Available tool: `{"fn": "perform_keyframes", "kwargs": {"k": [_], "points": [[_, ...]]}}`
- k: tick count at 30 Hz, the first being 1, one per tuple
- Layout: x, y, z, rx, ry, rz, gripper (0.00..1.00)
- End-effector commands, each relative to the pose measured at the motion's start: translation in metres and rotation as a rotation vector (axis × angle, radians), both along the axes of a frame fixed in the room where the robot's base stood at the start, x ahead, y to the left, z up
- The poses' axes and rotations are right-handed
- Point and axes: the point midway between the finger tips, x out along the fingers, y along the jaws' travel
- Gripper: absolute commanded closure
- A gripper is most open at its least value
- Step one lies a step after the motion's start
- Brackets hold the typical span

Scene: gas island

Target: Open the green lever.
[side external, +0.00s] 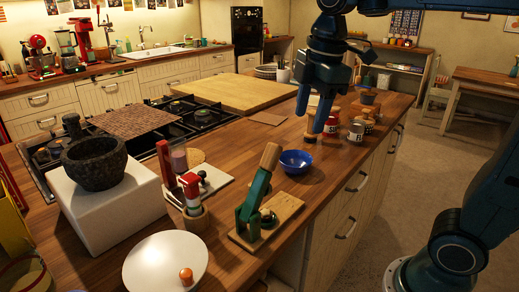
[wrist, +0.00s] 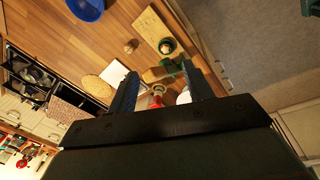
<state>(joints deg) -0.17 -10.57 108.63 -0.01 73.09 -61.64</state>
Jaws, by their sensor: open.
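The green lever (side external: 256,198) stands on a wooden board (side external: 286,209) on the counter near its right edge. Its arm is raised and tilted, with a wooden handle (side external: 270,156) at the top. In the wrist view the board (wrist: 150,27) and a wooden handle (wrist: 158,73) show beyond my fingers, with part of the lever hidden by them. My gripper (side external: 313,115) is open and empty. It points down above the counter, behind and to the right of the lever, apart from it.
A blue bowl (side external: 296,161) sits between the lever and my gripper.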

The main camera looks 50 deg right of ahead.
Motion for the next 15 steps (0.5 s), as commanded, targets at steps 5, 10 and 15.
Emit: {"fn": "perform_keyframes", "kwargs": {"k": [5,10,15], "points": [[-0.017,0.000,-0.003,0.020,-0.038,-0.115,0.49],[-0.031,0.000,-0.007,0.044,-0.073,-0.226,0.49],[-0.045,0.000,-0.012,0.071,-0.109,-0.336,0.49]]}}
